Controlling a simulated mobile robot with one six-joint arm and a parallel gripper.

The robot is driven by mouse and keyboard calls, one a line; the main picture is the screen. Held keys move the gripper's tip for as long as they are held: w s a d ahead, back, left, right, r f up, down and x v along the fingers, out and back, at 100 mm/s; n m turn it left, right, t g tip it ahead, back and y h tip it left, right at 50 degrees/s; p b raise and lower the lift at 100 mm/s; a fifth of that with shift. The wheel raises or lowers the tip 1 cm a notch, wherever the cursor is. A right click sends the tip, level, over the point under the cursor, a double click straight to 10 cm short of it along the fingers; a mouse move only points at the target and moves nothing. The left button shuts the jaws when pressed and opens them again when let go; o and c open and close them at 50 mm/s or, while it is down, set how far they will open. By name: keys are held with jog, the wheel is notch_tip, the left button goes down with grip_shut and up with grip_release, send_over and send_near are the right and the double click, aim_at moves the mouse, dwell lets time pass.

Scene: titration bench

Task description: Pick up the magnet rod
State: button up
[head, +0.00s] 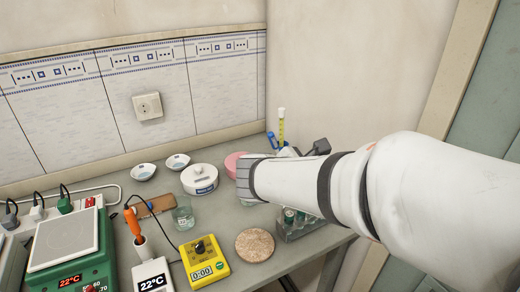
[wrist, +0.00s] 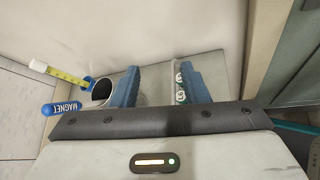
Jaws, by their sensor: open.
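The magnet rod is a blue rounded piece marked MAGNET (wrist: 62,108) at the left in the wrist view. It leans outward beside a round holder with a dark opening (wrist: 103,90); its lower end is hidden. In the head view a blue piece, likely the rod (head: 272,141), shows at the back just beyond my arm. My gripper (wrist: 160,78) is open, its two blue fingers apart with nothing held. The rod is outside the fingers, to their left in the wrist view. My arm hides the fingers in the head view.
A yellow graduated tube (head: 281,125) stands beside the rod. A vial rack (head: 300,225) is below my arm. A pink dish (head: 234,162), white round container (head: 200,179), beaker (head: 183,217), cork mat (head: 255,245) and yellow timer (head: 204,262) are left of it. Walls close the back.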

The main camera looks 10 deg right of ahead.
jog(key=w+a+n+t+b, duration=0.3)
jog(key=w+a+n+t, duration=0.15)
jog(key=w+n, duration=0.2)
jog(key=n+t+b, duration=0.1)
jog(key=n+t, duration=0.3)
jog(key=n, duration=0.3)
send_near(270, 137)
jog(key=x, duration=0.4)
jog(key=shift+y, duration=0.5)
jog(key=x, duration=0.7)
jog(key=shift+d, duration=0.2)
jog(key=shift+c, duration=0.3)
grip_shut()
jog(key=shift+r, duration=0.1)
notch_tip(270, 137, up, 18)
jog(key=p, duration=0.3)
